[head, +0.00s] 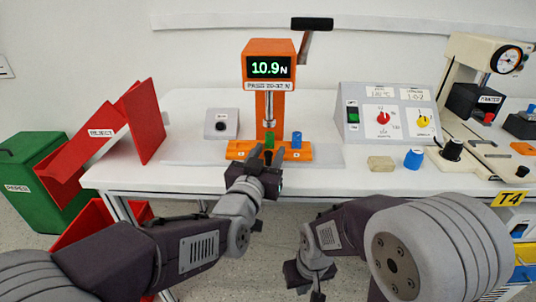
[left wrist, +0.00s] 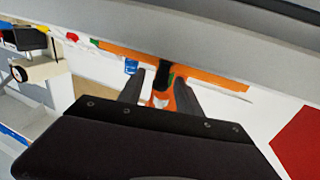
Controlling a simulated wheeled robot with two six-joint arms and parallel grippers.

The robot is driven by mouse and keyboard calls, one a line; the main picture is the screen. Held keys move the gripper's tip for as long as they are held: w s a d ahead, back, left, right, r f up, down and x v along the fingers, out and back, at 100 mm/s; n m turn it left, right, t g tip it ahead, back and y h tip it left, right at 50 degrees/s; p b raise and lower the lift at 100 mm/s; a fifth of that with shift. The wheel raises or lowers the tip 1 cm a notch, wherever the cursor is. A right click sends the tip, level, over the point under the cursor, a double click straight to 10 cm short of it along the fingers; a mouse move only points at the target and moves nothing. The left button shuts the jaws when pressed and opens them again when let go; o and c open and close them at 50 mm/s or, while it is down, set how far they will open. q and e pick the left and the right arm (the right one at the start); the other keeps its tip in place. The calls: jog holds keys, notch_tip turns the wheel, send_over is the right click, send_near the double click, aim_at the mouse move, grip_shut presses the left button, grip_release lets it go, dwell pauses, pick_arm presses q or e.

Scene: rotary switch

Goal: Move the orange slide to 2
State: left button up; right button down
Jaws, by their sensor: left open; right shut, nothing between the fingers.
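The orange slide (head: 300,152) is a long bar at the foot of the orange press (head: 268,48), whose display reads 10.9 N. A green piece (head: 270,138) and a blue piece (head: 297,140) stand on it. My left gripper (head: 267,157) is open at the slide's front edge. In the left wrist view, a black handle (left wrist: 165,76) on the slide (left wrist: 220,82) lies between the open fingers, with no grip visible. The slide's position numbers are too small to read. My right gripper (head: 318,296) is shut and empty, low in front of the table and partly cut off.
A grey control box (head: 390,95) with red and yellow dials stands to the right. A beige block (head: 381,163) and a blue knob (head: 413,158) lie before it. A small grey button box (head: 221,123) is left of the press. A red reject bin (head: 100,135) is at the left.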

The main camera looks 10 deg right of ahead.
pick_arm(q)
jog(key=p+v, duration=0.2)
jog(key=v, duration=0.7)
